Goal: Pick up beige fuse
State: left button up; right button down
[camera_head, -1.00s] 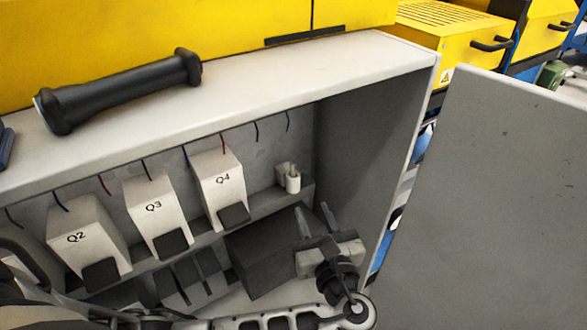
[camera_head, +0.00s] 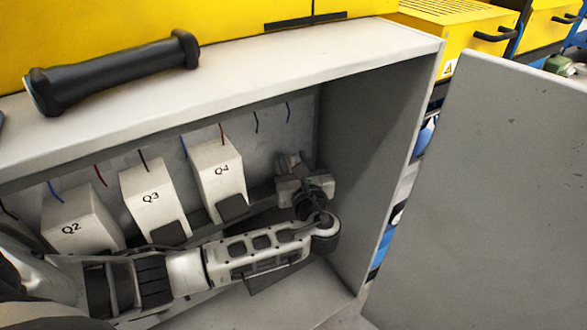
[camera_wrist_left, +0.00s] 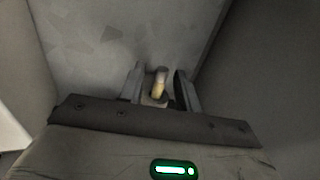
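The beige fuse (camera_wrist_left: 159,84) stands upright between the two fingers of my left gripper (camera_wrist_left: 159,88) in the left wrist view, with a gap on both sides. In the head view my left gripper (camera_head: 293,165) is inside the cabinet at the right end of the back ledge, right of the Q4 block, and it hides the fuse there. My left gripper is open. My right gripper is in neither view.
White blocks Q2 (camera_head: 80,222), Q3 (camera_head: 151,195) and Q4 (camera_head: 219,172) line the back wall, with loose wires above. The cabinet's side wall (camera_head: 370,150) is close on the right. A black handle-like bar (camera_head: 115,72) lies on the cabinet top (camera_head: 300,62). The cabinet door (camera_head: 480,200) is open.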

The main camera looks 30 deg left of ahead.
aim_at(293, 155)
pick_arm(q)
jog(key=shift+w+a, duration=0.25)
jog(key=shift+w, duration=0.05)
grip_shut()
notch_tip(293, 155, up, 10)
jog(key=p, duration=0.2)
jog(key=shift+p, duration=0.3)
